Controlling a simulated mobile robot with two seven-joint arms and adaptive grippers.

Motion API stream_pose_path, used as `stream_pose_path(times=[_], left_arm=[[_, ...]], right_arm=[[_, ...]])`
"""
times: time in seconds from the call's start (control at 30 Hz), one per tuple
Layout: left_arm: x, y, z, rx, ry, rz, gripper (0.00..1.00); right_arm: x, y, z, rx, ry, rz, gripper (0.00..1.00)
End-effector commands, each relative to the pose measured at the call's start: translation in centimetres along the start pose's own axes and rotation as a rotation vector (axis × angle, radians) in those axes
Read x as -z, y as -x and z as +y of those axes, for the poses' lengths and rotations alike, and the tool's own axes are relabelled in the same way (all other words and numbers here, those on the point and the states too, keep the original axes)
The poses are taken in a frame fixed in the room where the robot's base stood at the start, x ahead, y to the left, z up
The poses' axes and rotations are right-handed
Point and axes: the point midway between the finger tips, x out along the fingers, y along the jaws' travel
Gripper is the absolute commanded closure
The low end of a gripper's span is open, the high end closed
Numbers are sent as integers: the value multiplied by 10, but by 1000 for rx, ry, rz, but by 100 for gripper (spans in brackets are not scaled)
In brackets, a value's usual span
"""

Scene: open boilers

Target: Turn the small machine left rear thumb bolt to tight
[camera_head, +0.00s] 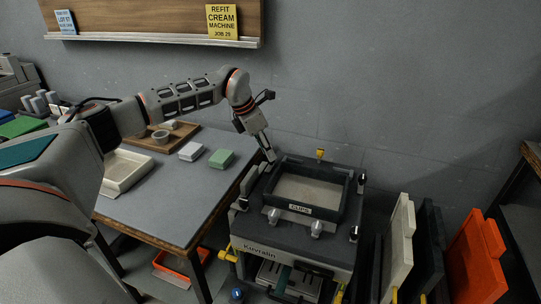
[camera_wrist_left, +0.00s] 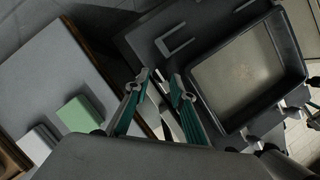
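The small machine (camera_head: 245,228) is a dark grey boxy unit with a square open pan (camera_head: 346,207) on top and a label reading "CUPS". It stands right of the table. Dark upright bolts with pale caps show at its left front (camera_head: 243,203), right front (camera_head: 354,234) and right rear (camera_head: 362,183). My left gripper (camera_head: 268,155) points down at the left rear corner, where its fingers hide the thumb bolt. In the left wrist view the teal fingers (camera_wrist_left: 162,82) are partly apart over the machine's edge, beside the pan (camera_wrist_left: 245,72). The right gripper is not in view.
The grey table (camera_head: 165,205) holds a green block (camera_head: 221,159), a white block (camera_head: 190,151), a wooden tray (camera_head: 148,142) and a cream tray (camera_head: 127,187). Cream (camera_head: 400,240) and orange (camera_head: 474,250) panels stand right of the machine. A wall is close behind.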

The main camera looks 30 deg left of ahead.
Motion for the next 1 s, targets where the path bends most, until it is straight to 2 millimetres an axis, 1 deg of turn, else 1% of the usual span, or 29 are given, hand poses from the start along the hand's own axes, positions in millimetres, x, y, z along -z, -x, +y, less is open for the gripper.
stream_pose_path(times=[0.03, 0.2, 0.5, 0.6, 0.83, 1.0], left_arm=[[1, -8, -1, 2, 1, 2, 76], [0, -19, 0, 0, 1, 0, 76], [0, -21, 0, 0, 0, -1, 76], [0, -21, 0, 0, 0, -1, 100], [0, -20, 0, 2, -4, -1, 100], [-1, -20, 0, 17, -38, -1, 100]], right_arm=[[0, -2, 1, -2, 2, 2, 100], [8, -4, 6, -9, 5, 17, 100], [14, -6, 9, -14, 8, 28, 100], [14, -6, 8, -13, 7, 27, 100], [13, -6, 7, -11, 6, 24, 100], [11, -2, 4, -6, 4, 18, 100]])
